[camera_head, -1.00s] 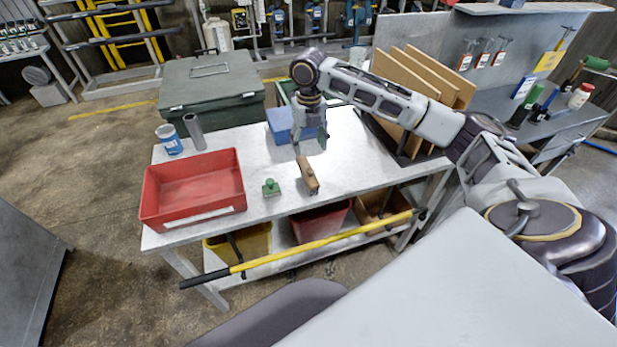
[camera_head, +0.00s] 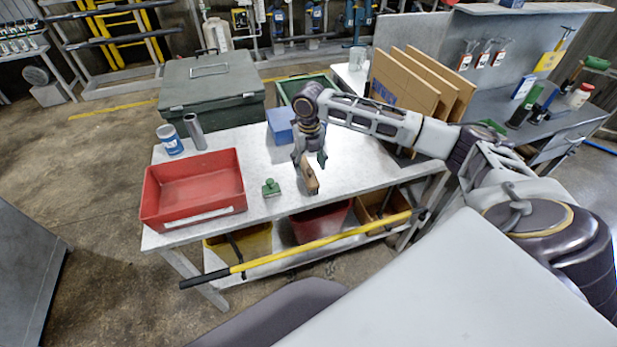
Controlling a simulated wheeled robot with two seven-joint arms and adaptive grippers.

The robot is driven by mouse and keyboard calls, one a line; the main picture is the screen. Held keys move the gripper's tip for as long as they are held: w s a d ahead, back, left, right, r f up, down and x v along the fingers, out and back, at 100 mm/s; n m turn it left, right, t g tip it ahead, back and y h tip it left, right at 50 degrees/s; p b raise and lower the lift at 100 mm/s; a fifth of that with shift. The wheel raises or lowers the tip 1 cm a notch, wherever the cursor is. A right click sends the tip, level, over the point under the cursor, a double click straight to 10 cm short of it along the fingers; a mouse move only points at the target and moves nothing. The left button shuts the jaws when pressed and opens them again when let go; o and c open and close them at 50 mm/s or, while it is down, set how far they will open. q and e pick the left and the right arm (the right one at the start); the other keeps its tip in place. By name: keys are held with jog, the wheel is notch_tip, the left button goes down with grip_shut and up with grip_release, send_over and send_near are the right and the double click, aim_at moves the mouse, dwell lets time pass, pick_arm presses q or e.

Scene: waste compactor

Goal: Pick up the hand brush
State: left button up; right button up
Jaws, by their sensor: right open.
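The hand brush (camera_head: 310,180), with a tan wooden body, lies near the front edge of the white workbench (camera_head: 345,172). My right gripper (camera_head: 309,163) points down over the brush, its fingers at the brush's far part. The jaws are open, and I cannot tell whether the fingers touch the brush. The gripper hides part of the brush. My left gripper is not in view.
A red tray (camera_head: 193,187) and a small green object (camera_head: 271,188) lie left of the brush. A blue box (camera_head: 280,125) stands behind. Upright brown boards (camera_head: 405,85) stand to the right. A yellow pole (camera_head: 320,243) runs below the bench top.

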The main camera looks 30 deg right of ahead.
aim_at(310, 176)
jog(key=shift+f, duration=0.15)
jog(key=shift+s+a+f, duration=0.1)
jog(key=shift+s+f, duration=0.1)
jog(key=shift+f, duration=0.7)
jog(key=shift+s+f, duration=0.15)
jog(key=shift+f, duration=1.5)
jog(key=c, duration=1.2)
